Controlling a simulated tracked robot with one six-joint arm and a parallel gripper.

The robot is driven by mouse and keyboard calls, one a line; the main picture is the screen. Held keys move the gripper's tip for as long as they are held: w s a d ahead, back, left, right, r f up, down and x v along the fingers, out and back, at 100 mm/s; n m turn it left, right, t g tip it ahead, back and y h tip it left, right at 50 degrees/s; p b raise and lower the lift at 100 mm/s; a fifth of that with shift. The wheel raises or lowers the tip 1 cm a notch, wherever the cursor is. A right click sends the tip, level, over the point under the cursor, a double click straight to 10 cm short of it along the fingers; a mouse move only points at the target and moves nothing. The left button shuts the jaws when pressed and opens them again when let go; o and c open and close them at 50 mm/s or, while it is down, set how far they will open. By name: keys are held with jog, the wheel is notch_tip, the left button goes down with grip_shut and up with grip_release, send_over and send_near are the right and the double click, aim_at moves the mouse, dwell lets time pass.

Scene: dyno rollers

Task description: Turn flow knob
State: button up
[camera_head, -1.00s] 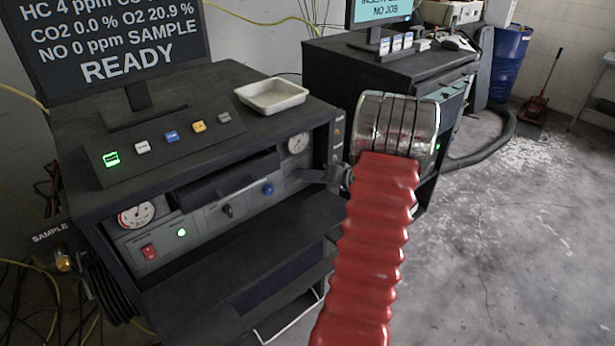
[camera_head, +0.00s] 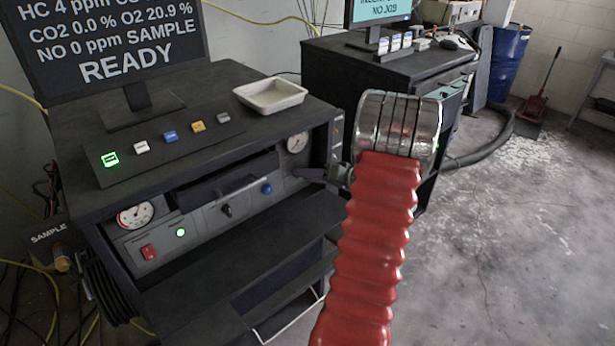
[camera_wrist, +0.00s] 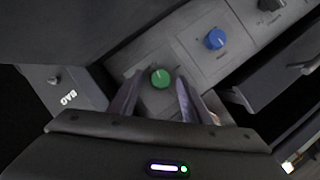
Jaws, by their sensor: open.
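A round green knob (camera_wrist: 160,78) is on the grey front panel in the wrist view. My gripper (camera_wrist: 158,90) is open, with one dark finger on each side of the green knob; I cannot tell whether they touch it. A blue knob (camera_wrist: 215,39) is up and to the right, and a black knob (camera_wrist: 270,4) is beyond it at the top edge. In the head view the blue knob (camera_head: 267,188) and black knob (camera_head: 226,210) show, while my arm and gripper hide the green knob. The knob labels are too small to read.
The analyser cabinet (camera_head: 100,190) carries a monitor, a row of buttons and a white tray (camera_head: 270,95). A dark shelf (camera_head: 230,260) juts out below the panel. A fitting marked BAG (camera_wrist: 68,98) is left of the gripper. Open floor lies right.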

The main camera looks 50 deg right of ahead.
jog(key=a+v, duration=0.1)
jog(key=v, duration=1.2)
jog(key=shift+d, duration=0.5)
